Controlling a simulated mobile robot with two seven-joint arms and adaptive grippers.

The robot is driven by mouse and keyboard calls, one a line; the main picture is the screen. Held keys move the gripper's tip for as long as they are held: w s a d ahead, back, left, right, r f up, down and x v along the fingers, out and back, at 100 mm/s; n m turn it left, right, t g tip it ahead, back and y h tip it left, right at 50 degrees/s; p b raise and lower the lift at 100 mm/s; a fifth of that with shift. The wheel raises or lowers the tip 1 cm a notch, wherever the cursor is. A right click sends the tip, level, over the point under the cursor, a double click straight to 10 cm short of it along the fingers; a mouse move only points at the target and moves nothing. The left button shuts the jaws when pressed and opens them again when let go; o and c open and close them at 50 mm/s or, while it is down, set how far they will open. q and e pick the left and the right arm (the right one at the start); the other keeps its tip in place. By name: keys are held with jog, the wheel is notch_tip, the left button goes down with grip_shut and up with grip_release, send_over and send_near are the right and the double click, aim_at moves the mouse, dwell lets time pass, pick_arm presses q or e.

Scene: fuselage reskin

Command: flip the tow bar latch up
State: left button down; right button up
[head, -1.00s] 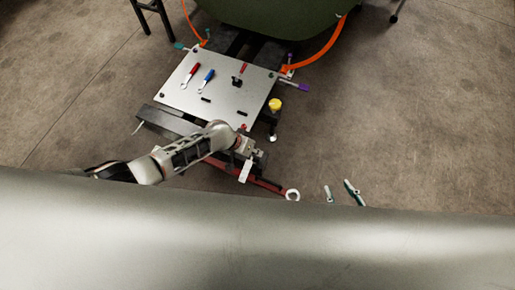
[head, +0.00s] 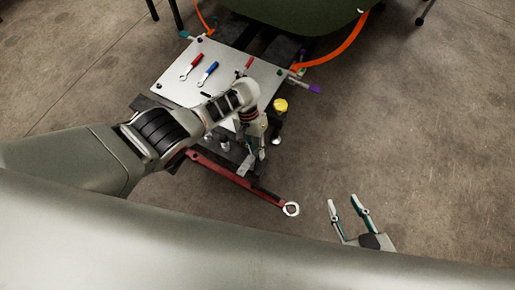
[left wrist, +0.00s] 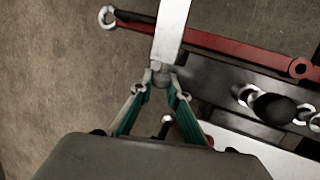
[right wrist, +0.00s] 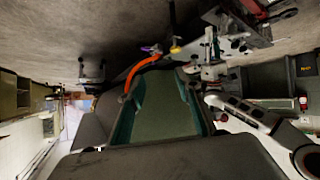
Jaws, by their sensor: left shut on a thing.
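The red tow bar (head: 235,178) lies low in front of the cart, with a pale ring (head: 291,209) at its right end. It also crosses the top of the left wrist view (left wrist: 215,40). A flat white lever (left wrist: 172,30), which looks like the latch, stands across the bar there and ends in a grey rounded knob (left wrist: 163,76). My left gripper (left wrist: 161,90) is shut on the knob end of this lever. In the head view my left gripper (head: 253,150) is partly hidden by its own wrist. My right gripper (head: 346,203) is open and empty, right of the ring.
A silver tray top (head: 180,95) on the cart holds a red-handled tool (head: 190,68) and a blue-handled tool (head: 207,73). A yellow-capped post (head: 280,106) stands close right of my left gripper. An orange hose (head: 345,48) curves behind. The floor at right is clear.

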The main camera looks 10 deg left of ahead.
pick_arm(q)
jog(key=shift+s+d+f, duration=0.1)
jog(key=shift+s+f, duration=0.05)
jog(key=shift+f, duration=0.05)
dwell(0.3)
jog(key=c, duration=1.9)
grip_release()
jog(key=shift+r, duration=0.1)
jog(key=shift+w+r, duration=0.1)
jog(key=shift+w, duration=0.1)
jog(key=shift+w+r, duration=0.2)
jog(key=shift+r, duration=0.3)
jog(key=v, duration=1)
jog(key=shift+r, duration=0.25)
jog(key=shift+w, duration=0.15)
